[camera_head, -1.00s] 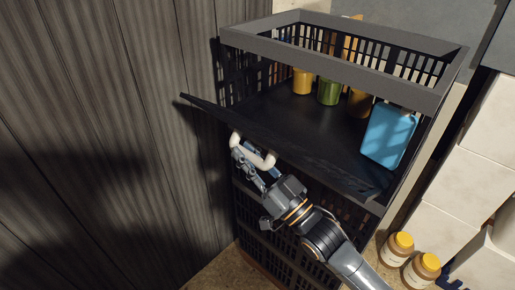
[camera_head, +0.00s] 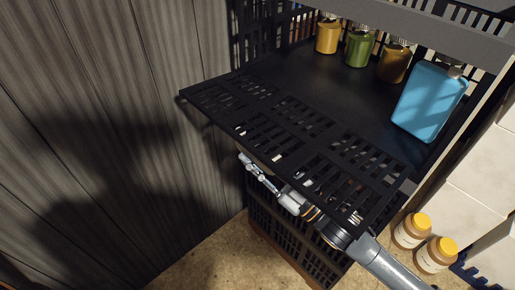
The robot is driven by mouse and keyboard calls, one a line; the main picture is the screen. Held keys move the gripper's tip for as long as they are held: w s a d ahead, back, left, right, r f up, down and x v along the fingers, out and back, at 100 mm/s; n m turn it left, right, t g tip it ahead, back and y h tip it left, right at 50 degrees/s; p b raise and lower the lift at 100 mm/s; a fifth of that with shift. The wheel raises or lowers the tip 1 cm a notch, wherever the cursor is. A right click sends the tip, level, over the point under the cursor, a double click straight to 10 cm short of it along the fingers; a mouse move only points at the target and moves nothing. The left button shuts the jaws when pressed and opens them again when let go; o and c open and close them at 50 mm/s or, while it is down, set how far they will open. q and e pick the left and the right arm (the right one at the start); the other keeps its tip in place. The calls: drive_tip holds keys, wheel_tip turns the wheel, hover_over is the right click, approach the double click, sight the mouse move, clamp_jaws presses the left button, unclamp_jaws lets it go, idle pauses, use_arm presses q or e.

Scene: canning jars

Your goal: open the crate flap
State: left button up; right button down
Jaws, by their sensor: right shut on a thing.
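The crate flap (camera_head: 296,124) is a black slatted panel. It is folded down and stands out towards me, roughly level with the floor of the black crate (camera_head: 325,82). My right gripper (camera_head: 248,162) is below the flap, near its left part, partly hidden behind the panel. It is shut on the flap's handle, of which only a small part can be made out under the panel. My left gripper is not in view.
Inside the crate stand a yellow jar (camera_head: 327,37), a green jar (camera_head: 360,48), an amber jar (camera_head: 394,64) and a blue container (camera_head: 429,101). Two yellow-lidded jars (camera_head: 411,231) stand at lower right. Another slatted crate (camera_head: 290,235) is below. A dark wall (camera_head: 110,130) rises at left.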

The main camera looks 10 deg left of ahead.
idle(0.3)
drive_tip(key=c, duration=1.2)
unclamp_jaws()
drive_tip(key=v, duration=1.2)
